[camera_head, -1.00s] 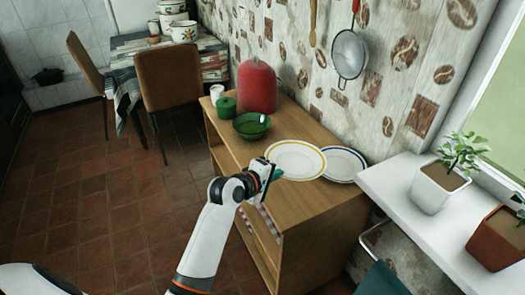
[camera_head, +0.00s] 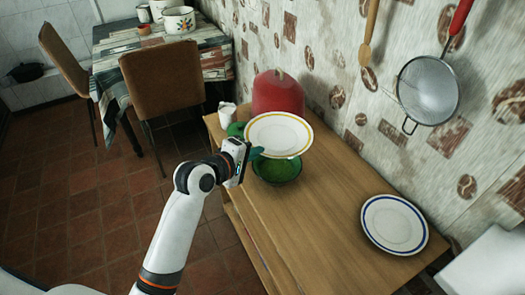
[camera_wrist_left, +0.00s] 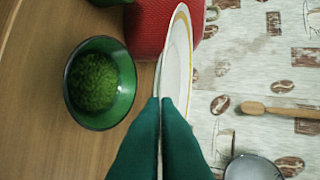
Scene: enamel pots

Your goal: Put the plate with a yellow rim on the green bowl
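The white plate with a yellow rim (camera_head: 279,134) is held up above the cabinet top in the head view. My left gripper (camera_head: 256,153) is shut on its near left edge. The wrist view shows the green fingertips (camera_wrist_left: 160,102) pinching the plate (camera_wrist_left: 178,58), seen nearly edge-on. The green bowl (camera_head: 277,172) stands on the cabinet top, and the plate hides its back part. In the wrist view the bowl (camera_wrist_left: 124,101) lies left of the plate, open and apart from it, with a textured green inside. My right gripper is not in view.
A red rounded object (camera_head: 279,92) stands behind the plate, with a green lidded pot (camera_head: 236,129) and a white cup (camera_head: 227,113) to its left. A blue-rimmed plate (camera_head: 394,224) lies at the right. The wooden cabinet top (camera_head: 325,205) between is clear. A strainer (camera_head: 428,90) hangs on the wall.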

